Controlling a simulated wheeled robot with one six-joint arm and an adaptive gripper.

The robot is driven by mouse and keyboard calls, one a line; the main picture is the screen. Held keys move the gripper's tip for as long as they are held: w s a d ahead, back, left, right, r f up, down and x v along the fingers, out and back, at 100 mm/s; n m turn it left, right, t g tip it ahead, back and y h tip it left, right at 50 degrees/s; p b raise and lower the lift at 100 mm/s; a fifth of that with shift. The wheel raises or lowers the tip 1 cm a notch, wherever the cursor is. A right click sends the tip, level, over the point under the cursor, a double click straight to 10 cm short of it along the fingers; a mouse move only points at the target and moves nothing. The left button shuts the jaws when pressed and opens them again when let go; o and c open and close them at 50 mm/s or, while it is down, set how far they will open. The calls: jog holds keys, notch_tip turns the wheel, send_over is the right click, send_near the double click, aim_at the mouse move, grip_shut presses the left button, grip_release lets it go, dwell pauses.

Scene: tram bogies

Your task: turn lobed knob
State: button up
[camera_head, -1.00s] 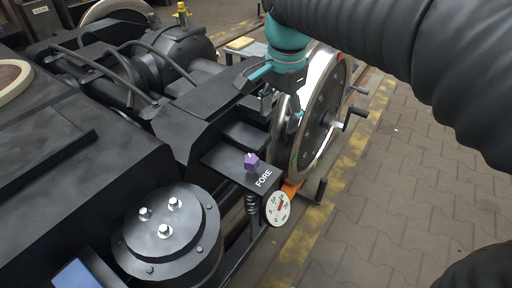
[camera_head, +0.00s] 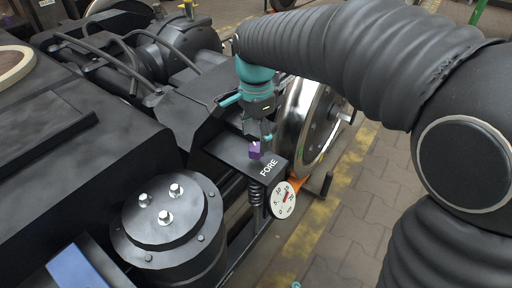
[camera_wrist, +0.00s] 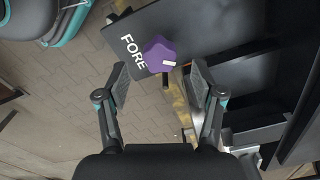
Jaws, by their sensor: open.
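The lobed knob (camera_head: 256,151) is purple with a white mark and sits on a black plate (camera_head: 232,152) lettered FORE. In the wrist view the knob (camera_wrist: 159,54) lies ahead of the fingertips, near the middle between them. My gripper (camera_wrist: 158,78) is open, one finger on each side, with nothing between the pads. In the head view my gripper (camera_head: 258,135) hangs just above the knob and partly overlaps it. I cannot tell whether the fingers touch it.
A round dial gauge (camera_head: 283,200) stands below the plate's front edge, beside a spring. A shiny wheel (camera_head: 309,125) is close on the right. A black cylinder with bolts (camera_head: 167,228) is at the front left. Paved floor lies open to the right.

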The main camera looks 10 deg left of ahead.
aim_at(256, 147)
jog(key=shift+f, duration=1.75)
jog(key=c, duration=1.1)
